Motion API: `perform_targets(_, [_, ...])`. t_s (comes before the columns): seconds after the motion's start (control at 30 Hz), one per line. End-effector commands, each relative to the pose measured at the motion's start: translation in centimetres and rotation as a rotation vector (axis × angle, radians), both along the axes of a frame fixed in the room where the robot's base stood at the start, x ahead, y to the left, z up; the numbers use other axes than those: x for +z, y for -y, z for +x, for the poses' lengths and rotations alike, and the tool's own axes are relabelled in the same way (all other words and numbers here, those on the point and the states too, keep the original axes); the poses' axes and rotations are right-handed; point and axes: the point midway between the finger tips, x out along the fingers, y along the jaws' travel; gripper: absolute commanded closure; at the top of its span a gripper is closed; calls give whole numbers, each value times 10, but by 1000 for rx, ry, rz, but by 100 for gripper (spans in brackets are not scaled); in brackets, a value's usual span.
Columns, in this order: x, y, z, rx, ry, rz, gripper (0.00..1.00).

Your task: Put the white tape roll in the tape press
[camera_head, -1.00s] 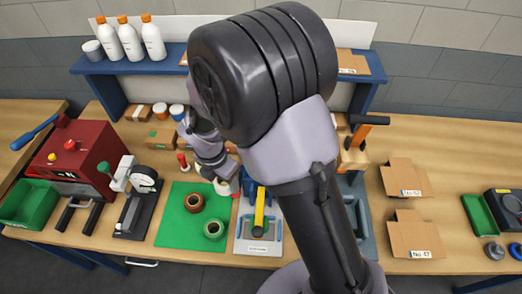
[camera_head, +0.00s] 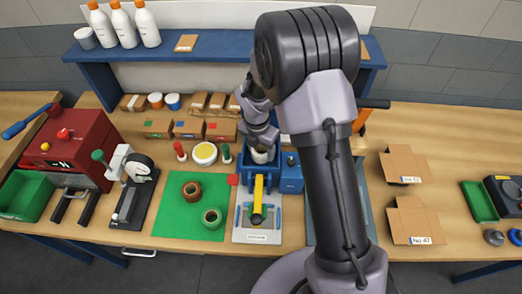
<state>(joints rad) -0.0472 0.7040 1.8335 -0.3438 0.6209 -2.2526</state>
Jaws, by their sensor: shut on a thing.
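The white tape roll (camera_head: 262,156) is at the end of my arm, over the back of a blue fixture. My gripper (camera_head: 262,146) is shut on it; the fingers are small and partly hidden by the wrist. The blue fixture with a yellow lever on a grey labelled base (camera_head: 243,233) appears to be the tape press; the label is too small to read. The roll is at or just above the blue part (camera_head: 291,176); I cannot tell whether they touch. My arm hides the area to the right.
A green mat (camera_head: 175,228) left of the press holds a brown roll (camera_head: 192,190) and a green roll (camera_head: 212,217). A black dispenser (camera_head: 130,205) and a red machine (camera_head: 80,145) stand farther left. Small boxes line the back. Cardboard trays (camera_head: 405,165) lie right.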

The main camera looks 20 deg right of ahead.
Motion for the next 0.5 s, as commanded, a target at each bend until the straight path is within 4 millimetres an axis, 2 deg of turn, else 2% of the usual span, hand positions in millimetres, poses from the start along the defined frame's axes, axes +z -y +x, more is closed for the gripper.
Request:
perform_targets(0.13, [1,0,0,0,0,0,84])
perform_targets(0.5, [-12,0,-1,0,-3,0,84])
